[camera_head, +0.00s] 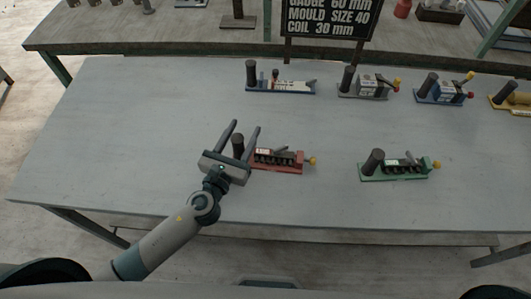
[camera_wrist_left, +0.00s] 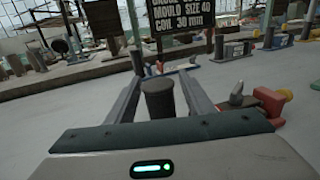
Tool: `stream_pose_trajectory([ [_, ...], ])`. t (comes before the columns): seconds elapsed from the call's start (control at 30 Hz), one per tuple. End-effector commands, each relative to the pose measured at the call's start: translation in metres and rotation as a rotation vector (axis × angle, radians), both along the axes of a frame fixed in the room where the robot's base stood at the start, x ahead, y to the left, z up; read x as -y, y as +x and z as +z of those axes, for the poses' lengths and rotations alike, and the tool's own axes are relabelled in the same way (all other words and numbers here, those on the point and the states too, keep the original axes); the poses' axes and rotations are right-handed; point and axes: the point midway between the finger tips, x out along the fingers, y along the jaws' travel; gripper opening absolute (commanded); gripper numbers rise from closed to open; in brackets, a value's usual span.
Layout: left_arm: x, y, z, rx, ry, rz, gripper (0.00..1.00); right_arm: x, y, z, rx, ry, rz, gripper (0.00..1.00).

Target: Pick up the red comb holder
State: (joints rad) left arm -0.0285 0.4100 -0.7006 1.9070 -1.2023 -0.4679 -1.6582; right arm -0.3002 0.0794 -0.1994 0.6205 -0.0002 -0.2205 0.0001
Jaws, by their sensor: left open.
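The red comb holder (camera_head: 278,160) lies on the grey table, with a dark upright cylinder (camera_head: 238,146) at its left end and a yellow knob at its right end. My left gripper (camera_head: 245,129) is open, with its two fingers pointing away across the table. The dark cylinder shows between the fingers in the head view. In the left wrist view the cylinder (camera_wrist_left: 158,98) stands between the two open fingers (camera_wrist_left: 158,85), with gaps on both sides. Part of the red holder (camera_wrist_left: 268,102) shows right of the fingers; the rest is hidden behind the gripper. My right gripper is not in view.
A green holder (camera_head: 393,172) stands to the right on the same table (camera_head: 150,120). Blue-and-white (camera_head: 280,87), grey (camera_head: 363,91), blue (camera_head: 440,96) and yellow (camera_head: 513,102) holders line the back. A black sign (camera_head: 330,17) stands behind. The table's left side is clear.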

Motion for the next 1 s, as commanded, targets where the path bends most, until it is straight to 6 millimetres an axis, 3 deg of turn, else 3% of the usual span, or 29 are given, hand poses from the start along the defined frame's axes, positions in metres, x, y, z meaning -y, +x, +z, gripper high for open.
stream_pose_trajectory([
  [0.53,0.0016,0.0044,-0.0004,0.000,0.000,0.000,0.48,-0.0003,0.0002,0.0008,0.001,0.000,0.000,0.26],
  [0.73,0.0016,0.0044,-0.0003,0.000,0.000,0.000,0.02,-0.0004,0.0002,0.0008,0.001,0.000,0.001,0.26],
  [1.0,0.0016,0.0047,0.0010,0.002,-0.002,-0.001,0.00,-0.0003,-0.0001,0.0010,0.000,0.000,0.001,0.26],
])
